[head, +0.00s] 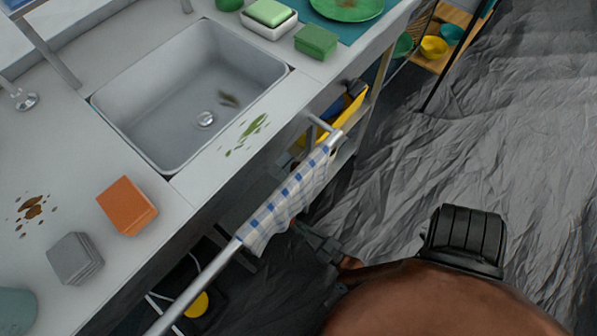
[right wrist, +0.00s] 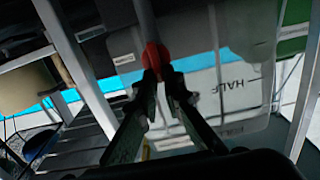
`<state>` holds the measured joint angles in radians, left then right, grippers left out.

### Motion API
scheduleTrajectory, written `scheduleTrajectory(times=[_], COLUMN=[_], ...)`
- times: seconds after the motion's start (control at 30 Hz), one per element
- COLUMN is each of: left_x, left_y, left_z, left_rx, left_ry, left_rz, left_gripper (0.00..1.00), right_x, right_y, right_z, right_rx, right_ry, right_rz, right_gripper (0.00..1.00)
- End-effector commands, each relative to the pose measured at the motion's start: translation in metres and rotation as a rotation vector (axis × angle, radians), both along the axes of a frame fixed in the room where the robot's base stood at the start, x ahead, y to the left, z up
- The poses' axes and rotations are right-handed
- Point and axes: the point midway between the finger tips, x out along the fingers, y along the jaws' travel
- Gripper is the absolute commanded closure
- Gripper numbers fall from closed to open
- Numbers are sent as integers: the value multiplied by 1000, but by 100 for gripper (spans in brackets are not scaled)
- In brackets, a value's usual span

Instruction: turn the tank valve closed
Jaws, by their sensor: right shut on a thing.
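The tank (right wrist: 235,85) is a pale translucent container with a HALF mark, in the right wrist view under the counter. The valve (right wrist: 154,57) is a red piece in front of it, near its upper left. My right gripper (right wrist: 160,78) is shut on the red valve, with the fingertips on its lower part. In the head view my right gripper (head: 305,235) reaches under the counter beside the hanging towel, and the tank is hidden there. How far the valve is turned I cannot tell. My left gripper is not in view.
A metal rail (head: 190,293) with a blue-checked towel (head: 285,205) runs along the counter front, close above my right gripper. The counter holds a sink (head: 190,95), an orange sponge (head: 127,205) and grey cloths (head: 75,258). The crumpled grey floor (head: 480,130) at right is open.

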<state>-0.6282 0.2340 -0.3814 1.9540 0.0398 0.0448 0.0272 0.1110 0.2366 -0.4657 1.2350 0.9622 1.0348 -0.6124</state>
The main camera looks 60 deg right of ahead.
Motion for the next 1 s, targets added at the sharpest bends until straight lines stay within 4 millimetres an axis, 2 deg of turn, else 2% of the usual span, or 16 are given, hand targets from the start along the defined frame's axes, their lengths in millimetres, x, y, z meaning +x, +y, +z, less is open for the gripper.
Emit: scheduleTrajectory(times=[0.37,1.0], left_x=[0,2], left_y=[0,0], left_z=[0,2], left_rx=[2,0], left_ry=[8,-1], left_rz=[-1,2], left_gripper=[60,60], right_x=[-2,-5], right_y=[-3,-12], right_z=[-1,-6], right_rx=[133,704], right_ry=[-30,-167], right_rz=[-2,-3], right_gripper=[100,100])
